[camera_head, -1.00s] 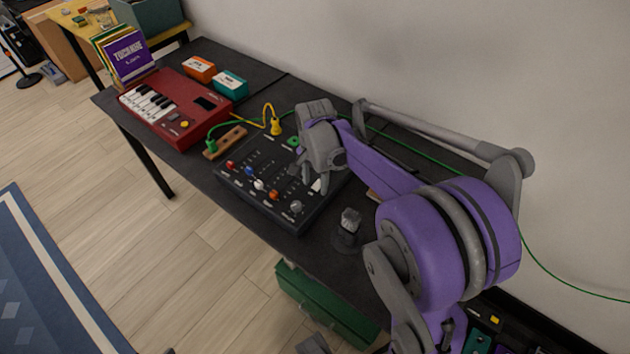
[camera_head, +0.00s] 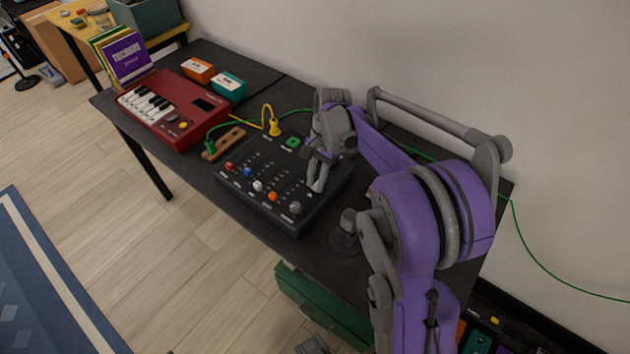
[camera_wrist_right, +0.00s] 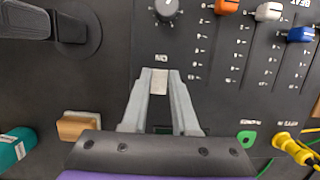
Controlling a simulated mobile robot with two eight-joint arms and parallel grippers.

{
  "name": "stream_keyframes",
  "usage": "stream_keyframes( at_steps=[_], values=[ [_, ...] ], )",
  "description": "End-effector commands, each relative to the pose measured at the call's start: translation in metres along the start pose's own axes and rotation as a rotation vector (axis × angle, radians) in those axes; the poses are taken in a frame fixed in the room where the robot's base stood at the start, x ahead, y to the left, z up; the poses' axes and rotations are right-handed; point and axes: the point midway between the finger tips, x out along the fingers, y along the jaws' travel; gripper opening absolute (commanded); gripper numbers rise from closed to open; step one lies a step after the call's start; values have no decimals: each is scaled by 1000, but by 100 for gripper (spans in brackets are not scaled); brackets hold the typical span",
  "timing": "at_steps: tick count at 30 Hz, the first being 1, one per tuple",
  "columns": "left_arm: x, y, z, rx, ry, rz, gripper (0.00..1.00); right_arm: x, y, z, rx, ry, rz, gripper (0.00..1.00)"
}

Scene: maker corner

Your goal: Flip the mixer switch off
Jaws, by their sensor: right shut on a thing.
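The black mixer (camera_head: 252,188) lies on the dark table, with coloured fader caps and a grey knob along its front edge. My right gripper (camera_head: 316,187) is at its right part, fingers pointing down. In the right wrist view its fingers (camera_wrist_right: 158,90) are shut around a small pale switch (camera_wrist_right: 158,82). An upside-down "ON" label is printed just beyond the fingertips. Which way the switch is tipped I cannot tell. A grey part (camera_head: 313,345) at the bottom edge of the head view may be my left gripper; its fingers are not clear.
A red keyboard (camera_head: 172,107) stands left of the mixer. Yellow (camera_head: 274,128) and green plugs with cables are behind it. A dark stand-like object (camera_head: 346,232) is at its right. A teal box (camera_head: 229,86) and an orange box (camera_head: 198,70) lie further back.

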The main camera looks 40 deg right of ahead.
Motion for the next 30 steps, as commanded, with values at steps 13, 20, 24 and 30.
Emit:
stream_keyframes(
  at_steps=[13, 20, 24, 30],
  values=[
    [0, 0, 0, 0, 0, 0, 55, 0, 0, 0, 0, 2, 0, 57],
    [0, 0, 0, 0, 0, 0, 55, -1, 0, 0, 0, 2, 0, 57],
    [-2, 0, -1, 0, 1, 0, 55, -14, 0, 0, 1, 2, 0, 57],
    [-7, 0, -4, 0, 2, 0, 55, -55, 0, 0, 2, 2, 0, 57]
  ],
)
